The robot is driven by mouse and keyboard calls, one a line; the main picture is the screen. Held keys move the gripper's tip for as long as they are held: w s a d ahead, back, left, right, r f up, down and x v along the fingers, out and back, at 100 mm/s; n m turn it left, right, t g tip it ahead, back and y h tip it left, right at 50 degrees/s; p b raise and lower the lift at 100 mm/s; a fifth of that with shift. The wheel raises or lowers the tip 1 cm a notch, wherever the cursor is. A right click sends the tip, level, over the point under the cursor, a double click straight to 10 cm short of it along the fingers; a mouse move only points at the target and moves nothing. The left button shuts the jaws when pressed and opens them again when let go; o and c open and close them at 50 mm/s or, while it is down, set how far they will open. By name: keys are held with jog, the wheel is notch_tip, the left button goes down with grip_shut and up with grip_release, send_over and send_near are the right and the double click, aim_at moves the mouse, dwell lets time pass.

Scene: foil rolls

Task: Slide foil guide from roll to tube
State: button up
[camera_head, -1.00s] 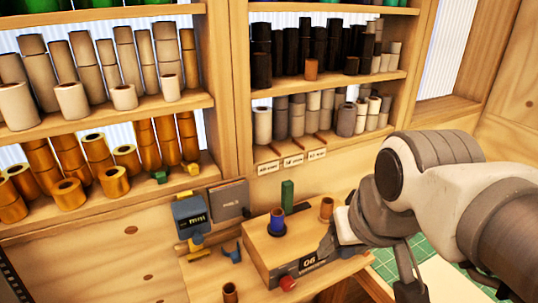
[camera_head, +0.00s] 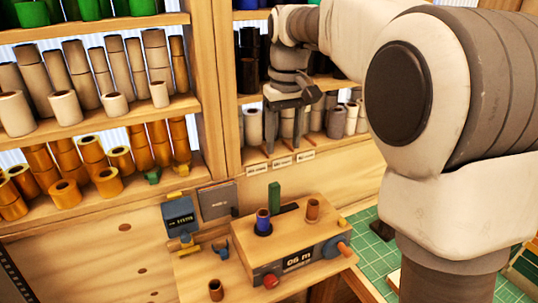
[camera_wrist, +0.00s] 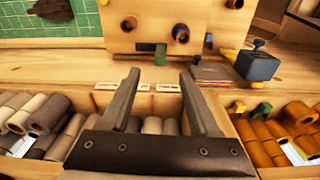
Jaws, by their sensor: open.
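The wooden winding machine (camera_head: 243,259) stands on the bench. A blue roll (camera_head: 263,224) sits upright on its left spindle and a bare brown tube (camera_head: 313,210) stands at its right. A green upright block (camera_head: 274,196) stands behind them; I cannot tell whether it is the foil guide. My gripper (camera_head: 292,105) is open and empty, raised in front of the right shelf. In the wrist view its fingers (camera_wrist: 160,76) are spread, with the green block (camera_wrist: 160,54) beyond the tips. The blue roll (camera_wrist: 181,33) and brown tube (camera_wrist: 129,23) show there too.
A grey-blue display device (camera_head: 180,217), a blue forked piece (camera_head: 221,250) and a loose brown tube (camera_head: 216,290) stand left of the machine. Shelves of rolls (camera_head: 95,180) stand behind. A green mat (camera_head: 372,246) lies right, partly hidden by my arm.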

aim_at(275, 196)
jog(key=shift+n+g, duration=0.4)
jog(key=w+f, duration=0.1)
jog(key=f, duration=0.5)
jog(key=w+a+f+p, duration=0.1)
jog(key=f, duration=0.6)
jog(key=w+f, duration=0.1)
jog(key=f, duration=0.5)
jog(key=shift+w+a+f, duration=0.15)
jog(key=shift+w+a, duration=0.1)
jog(key=shift+w, duration=0.15)
grip_shut()
dwell(0.3)
